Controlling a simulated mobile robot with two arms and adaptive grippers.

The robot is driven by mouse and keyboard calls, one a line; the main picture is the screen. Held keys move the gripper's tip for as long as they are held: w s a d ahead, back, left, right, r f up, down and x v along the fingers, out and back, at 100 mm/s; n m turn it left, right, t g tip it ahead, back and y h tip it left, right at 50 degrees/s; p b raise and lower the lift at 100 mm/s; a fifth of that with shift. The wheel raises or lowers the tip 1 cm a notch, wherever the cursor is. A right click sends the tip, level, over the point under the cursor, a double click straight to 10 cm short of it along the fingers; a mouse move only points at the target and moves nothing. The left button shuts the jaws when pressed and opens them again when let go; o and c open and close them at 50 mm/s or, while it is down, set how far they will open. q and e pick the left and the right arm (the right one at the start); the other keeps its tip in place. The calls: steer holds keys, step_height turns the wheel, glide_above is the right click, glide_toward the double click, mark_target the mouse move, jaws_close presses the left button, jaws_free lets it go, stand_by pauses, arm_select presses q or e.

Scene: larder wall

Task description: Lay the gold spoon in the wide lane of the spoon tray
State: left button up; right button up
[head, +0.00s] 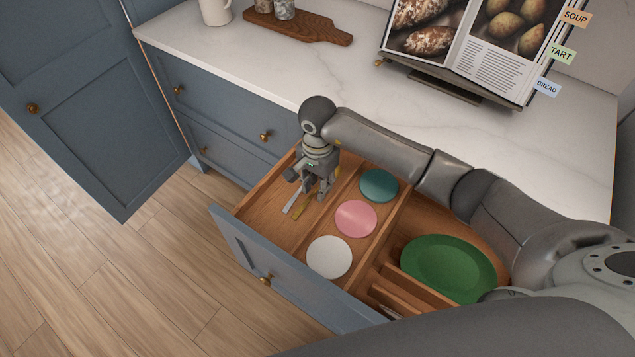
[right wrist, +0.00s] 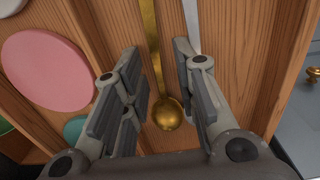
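The gold spoon (head: 299,207) lies in the left compartment of the open drawer. In the right wrist view its round bowl (right wrist: 168,114) sits between my fingers and its handle runs up the picture. My right gripper (head: 311,190) points down over the spoon. Its fingers (right wrist: 158,62) are open, one on each side of the spoon, with no visible grip on it. A wooden divided insert (head: 402,291), perhaps the spoon tray, shows in the drawer's lower right; its lanes are partly hidden by my arm. My left gripper is not in view.
A silver utensil (head: 290,204) lies close beside the spoon. Teal (head: 379,185), pink (head: 356,218) and white (head: 329,257) discs fill the neighbouring compartment. A green plate (head: 448,267) is at the right. The drawer front (head: 275,277) and wooden dividers stand up around these.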

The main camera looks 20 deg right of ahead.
mark_target(318, 188)
step_height(318, 188, up, 12)
steer(key=b, duration=0.2)
steer(key=shift+b, duration=0.3)
stand_by(0.6)
